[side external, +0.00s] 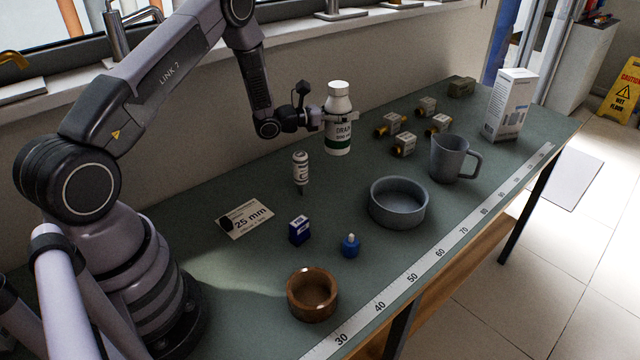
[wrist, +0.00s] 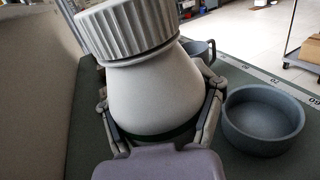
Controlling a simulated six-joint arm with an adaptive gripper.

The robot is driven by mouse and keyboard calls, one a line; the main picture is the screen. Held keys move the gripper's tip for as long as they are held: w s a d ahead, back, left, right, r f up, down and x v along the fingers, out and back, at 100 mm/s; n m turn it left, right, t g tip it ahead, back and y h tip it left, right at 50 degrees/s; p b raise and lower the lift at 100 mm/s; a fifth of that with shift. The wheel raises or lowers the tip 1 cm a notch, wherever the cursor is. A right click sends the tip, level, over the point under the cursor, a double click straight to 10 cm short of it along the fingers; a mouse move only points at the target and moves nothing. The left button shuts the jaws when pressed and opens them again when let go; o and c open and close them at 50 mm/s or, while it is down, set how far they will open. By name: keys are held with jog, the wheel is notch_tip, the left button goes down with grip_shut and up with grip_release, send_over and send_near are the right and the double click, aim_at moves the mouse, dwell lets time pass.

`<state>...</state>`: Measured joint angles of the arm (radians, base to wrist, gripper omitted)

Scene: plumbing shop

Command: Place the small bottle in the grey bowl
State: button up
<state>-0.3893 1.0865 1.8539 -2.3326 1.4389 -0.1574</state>
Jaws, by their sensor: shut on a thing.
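My gripper (side external: 328,118) is shut around a large white bottle (side external: 338,140) with a ribbed white cap and a green-banded "DRAIN" label. The bottle is upright near the wall; I cannot tell if its base touches the bench. In the wrist view the bottle (wrist: 150,85) fills the middle between the fingers. The grey bowl (side external: 398,214) stands empty to the right and nearer the front; it also shows in the wrist view (wrist: 262,145). A small blue bottle (side external: 350,247) with a pale cap stands left of the bowl, away from my gripper.
A small white dark-tipped bottle (side external: 300,168), a blue box (side external: 299,231), a "25 mm" card (side external: 250,220) and a brown bowl (side external: 312,310) are on the left. A grey mug (side external: 447,160), brass-ended fittings (side external: 404,145) and a white carton (side external: 508,105) are on the right.

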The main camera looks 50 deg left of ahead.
jog(key=s+d+r, duration=0.1)
jog(key=s+d, duration=0.2)
jog(key=d, duration=0.2)
jog(key=s+d+r+m+g+h, duration=0.1)
jog(key=s+d, duration=0.2)
jog(key=d, duration=0.2)
jog(key=s+d+r+m+h, duration=0.1)
jog(key=s+d, duration=0.2)
jog(key=d, duration=0.2)
jog(key=shift+s+d+g, duration=0.3)
jog(key=shift+d, duration=0.3)
jog(key=w+d+f, duration=0.2)
jog(key=w+f, duration=1)
jog(key=w, duration=0.1)
jog(key=shift+w+d+f, duration=0.15)
jog(key=shift+f, duration=0.2)
jog(key=shift+f, duration=0.15)
jog(key=o, duration=1.3)
